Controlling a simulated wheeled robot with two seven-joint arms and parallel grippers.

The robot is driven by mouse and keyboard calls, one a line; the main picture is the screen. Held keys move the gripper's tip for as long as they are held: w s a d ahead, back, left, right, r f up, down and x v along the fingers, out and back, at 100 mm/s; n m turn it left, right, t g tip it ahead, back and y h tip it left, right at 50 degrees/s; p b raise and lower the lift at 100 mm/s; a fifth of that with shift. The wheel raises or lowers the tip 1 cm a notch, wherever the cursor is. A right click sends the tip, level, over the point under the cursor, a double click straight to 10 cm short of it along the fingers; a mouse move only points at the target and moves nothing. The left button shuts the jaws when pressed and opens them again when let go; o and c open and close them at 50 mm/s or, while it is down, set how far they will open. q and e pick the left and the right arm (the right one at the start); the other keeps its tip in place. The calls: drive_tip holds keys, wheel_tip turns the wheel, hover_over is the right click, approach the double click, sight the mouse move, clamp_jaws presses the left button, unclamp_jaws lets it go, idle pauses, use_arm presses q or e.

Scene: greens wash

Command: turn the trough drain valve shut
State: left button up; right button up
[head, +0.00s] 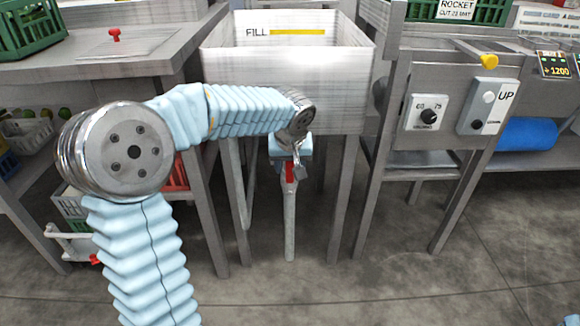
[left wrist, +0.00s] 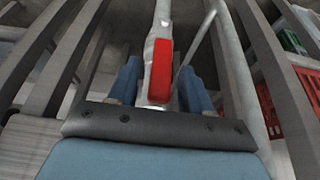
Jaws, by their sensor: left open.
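The steel trough (head: 288,75) stands at the centre of the head view, with a FILL mark and a yellow line on its inner back wall. A grey drain pipe (head: 290,225) hangs below it. The red drain valve handle (head: 290,170) lies along the pipe. In the left wrist view, the red handle (left wrist: 161,70) sits between the two blue fingers of my left gripper (left wrist: 158,85). That gripper is open, with a gap visible on each side of the handle. My left wrist partly hides the valve in the head view.
Trough legs (head: 342,200) stand around the pipe. A control panel (head: 487,106) marked UP and a dial (head: 425,112) are at the right. A steel counter (head: 60,70) with a green crate (head: 30,28) is at the left. The floor in front is clear.

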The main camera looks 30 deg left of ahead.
use_arm(q)
drive_tip(key=shift+f, duration=0.2)
clamp_jaws()
drive_tip(key=shift+w, duration=0.1)
